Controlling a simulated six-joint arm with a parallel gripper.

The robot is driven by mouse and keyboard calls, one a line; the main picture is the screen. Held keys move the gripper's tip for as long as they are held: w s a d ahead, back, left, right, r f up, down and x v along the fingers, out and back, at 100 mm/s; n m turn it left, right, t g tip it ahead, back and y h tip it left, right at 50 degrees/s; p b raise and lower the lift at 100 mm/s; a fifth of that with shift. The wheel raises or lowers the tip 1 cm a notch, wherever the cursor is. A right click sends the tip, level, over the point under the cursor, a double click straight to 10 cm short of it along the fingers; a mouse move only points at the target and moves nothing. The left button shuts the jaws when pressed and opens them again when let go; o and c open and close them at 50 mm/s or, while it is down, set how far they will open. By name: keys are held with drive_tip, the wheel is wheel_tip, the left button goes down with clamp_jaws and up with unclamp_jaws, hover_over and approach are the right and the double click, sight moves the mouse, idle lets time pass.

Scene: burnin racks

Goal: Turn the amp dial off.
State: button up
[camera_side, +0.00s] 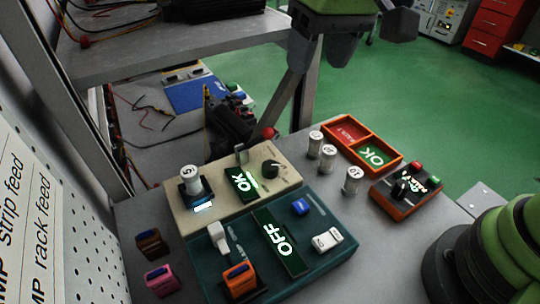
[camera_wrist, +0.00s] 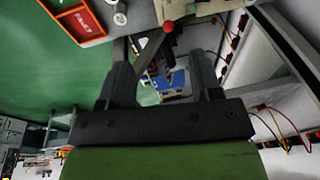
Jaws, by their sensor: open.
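An orange-edged box (camera_side: 405,208) at right carries another black dial (camera_side: 401,188) with a small green-lit display. I cannot read which dial is the amp's. My gripper (camera_side: 325,45) is at the top of the side view, above and behind the boxes, apart from both dials. In the wrist view my gripper (camera_wrist: 160,60) is open, with nothing between its fingers. Neither dial shows clearly in the wrist view.
A teal box (camera_side: 340,258) reading OFF stands in front. An orange tray (camera_side: 396,166), several white cylinders (camera_side: 328,157), a red-tipped lever (camera_side: 268,132) and small plugs crowd the bench. A metal post (camera_side: 303,95) and shelf (camera_side: 150,48) stand behind.

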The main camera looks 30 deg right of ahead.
drive_tip(key=n+g+h, duration=0.1)
drive_tip(key=n+g, duration=0.1)
approach(270, 165)
wheel_tip(270, 165, down, 9)
drive_tip(key=shift+s+a+f, duration=0.1)
drive_tip(key=shift+f, duration=0.1)
drive_tip(key=c, duration=0.9)
